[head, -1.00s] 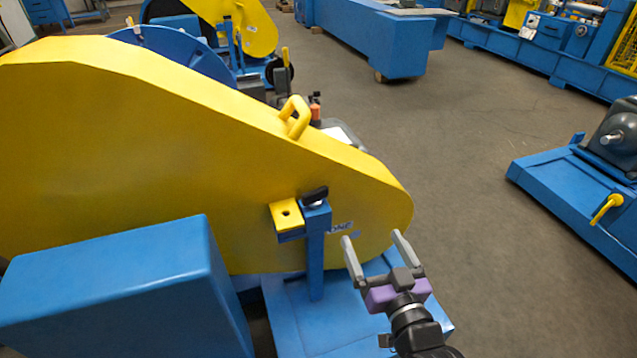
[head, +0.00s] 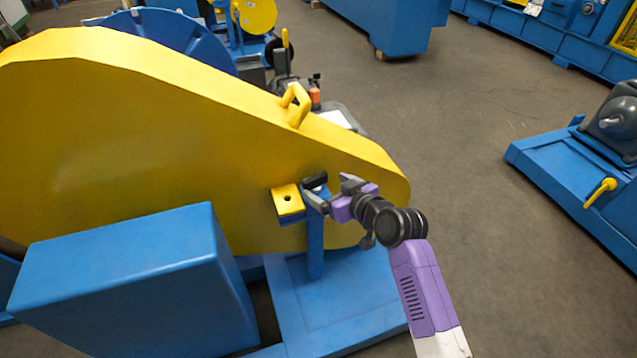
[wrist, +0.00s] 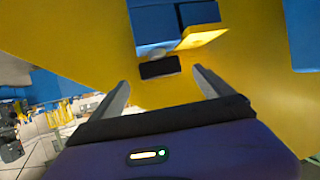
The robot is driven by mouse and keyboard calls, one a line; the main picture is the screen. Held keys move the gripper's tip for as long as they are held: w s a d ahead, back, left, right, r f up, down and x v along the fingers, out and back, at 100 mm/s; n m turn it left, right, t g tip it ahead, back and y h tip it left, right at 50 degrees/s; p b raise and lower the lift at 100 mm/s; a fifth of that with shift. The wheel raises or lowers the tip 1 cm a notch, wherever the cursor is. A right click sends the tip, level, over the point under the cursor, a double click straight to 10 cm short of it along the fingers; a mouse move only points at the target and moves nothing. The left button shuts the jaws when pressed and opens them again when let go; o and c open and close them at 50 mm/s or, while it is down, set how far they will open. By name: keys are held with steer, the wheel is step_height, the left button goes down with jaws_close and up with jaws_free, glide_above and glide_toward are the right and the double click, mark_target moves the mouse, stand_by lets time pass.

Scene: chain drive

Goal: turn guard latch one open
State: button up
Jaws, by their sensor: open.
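The guard latch is a small black knob (head: 316,181) on top of a blue post (head: 315,240). It stands in front of the yellow guard (head: 150,130), beside a yellow tab with a hole (head: 287,198). My gripper (head: 330,190) is open at the knob's right, its fingers pointing left toward it. In the wrist view the black knob (wrist: 159,67) lies ahead, centred between the two open fingers (wrist: 160,88) and a little beyond their tips. The yellow tab (wrist: 203,37) shows just above it. I cannot see any contact with the knob.
A yellow handle (head: 295,104) stands on the guard's sloping top edge. A blue box (head: 125,280) fills the front left. A blue base plate (head: 340,305) lies below the post. Open floor (head: 450,130) lies to the right, before another blue machine (head: 590,180).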

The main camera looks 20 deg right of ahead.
mark_target(317, 182)
steer(key=x, duration=0.5)
steer(key=shift+b, duration=0.4)
steer(key=c, duration=1.4)
steer(key=shift+o, duration=0.2)
steer(key=p, duration=0.2)
steer(key=m+h+p, duration=0.1)
steer(key=p, duration=0.1)
steer(key=shift+a+r, duration=0.2)
steer(key=shift+r, duration=0.1)
steer(key=shift+f+m+h+p, duration=0.2)
steer(key=shift+m+h+p, duration=0.7)
steer(key=shift+h+p, duration=0.25)
steer(key=shift+f, duration=0.1)
steer(key=o, duration=1.4)
steer(key=shift+t, duration=0.3)
steer(key=shift+c, duration=0.2)
